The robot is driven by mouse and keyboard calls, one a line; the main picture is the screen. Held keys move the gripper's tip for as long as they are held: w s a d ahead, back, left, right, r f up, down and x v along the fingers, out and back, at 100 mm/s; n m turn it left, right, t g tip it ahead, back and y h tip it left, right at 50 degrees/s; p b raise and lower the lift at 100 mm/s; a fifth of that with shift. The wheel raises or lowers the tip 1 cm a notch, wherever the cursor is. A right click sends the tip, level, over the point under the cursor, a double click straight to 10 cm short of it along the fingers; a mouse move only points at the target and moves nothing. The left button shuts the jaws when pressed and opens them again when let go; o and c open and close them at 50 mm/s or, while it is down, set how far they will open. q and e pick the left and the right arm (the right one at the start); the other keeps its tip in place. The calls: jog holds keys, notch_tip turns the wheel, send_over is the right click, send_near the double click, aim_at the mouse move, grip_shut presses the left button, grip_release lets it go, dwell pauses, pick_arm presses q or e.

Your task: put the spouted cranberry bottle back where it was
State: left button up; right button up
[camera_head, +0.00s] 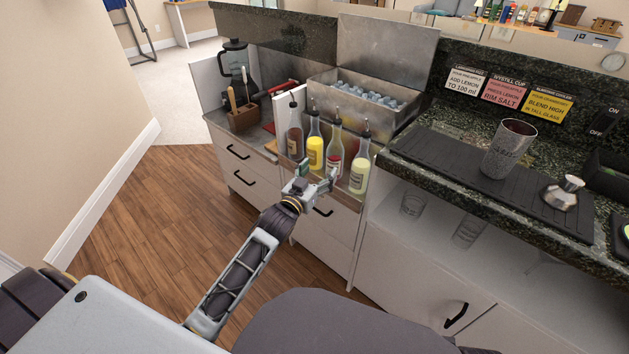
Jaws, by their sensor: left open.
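Several spouted bottles stand upright in a row in a metal rail on the front of the bar station. A bottle with red near its base (335,150), which looks like the cranberry one, stands third from the left. To its left are a yellow bottle (315,152) and a brownish-red bottle (294,140); to its right is a pale yellow bottle (360,172). My left gripper (319,176) is open, just in front of the yellow and red bottles, its fingers hiding part of their lower ends. I cannot tell whether it touches either. My right gripper is out of view.
An ice bin (365,103) with a raised lid lies behind the bottles. A wooden block with tools (242,117) and a blender (235,58) stand left. A metal shaker (508,148) stands on the black mat (450,168) at right, near a jigger (564,192).

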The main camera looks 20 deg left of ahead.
pick_arm(q)
jog(key=s+d+f+g, duration=0.2)
jog(key=s+f+g, duration=0.3)
jog(key=s, duration=0.5)
jog(key=s+d+f+m+g, duration=0.1)
jog(key=s+f+g, duration=0.4)
jog(key=s+f, duration=0.4)
jog(key=s+d+f+g, duration=0.2)
jog(key=s+f+g, duration=0.2)
jog(key=s+f, duration=0.3)
jog(key=s, duration=0.4)
jog(key=shift+s+d+g, duration=0.3)
jog(key=shift+s+g, duration=0.05)
jog(key=shift+g, duration=0.05)
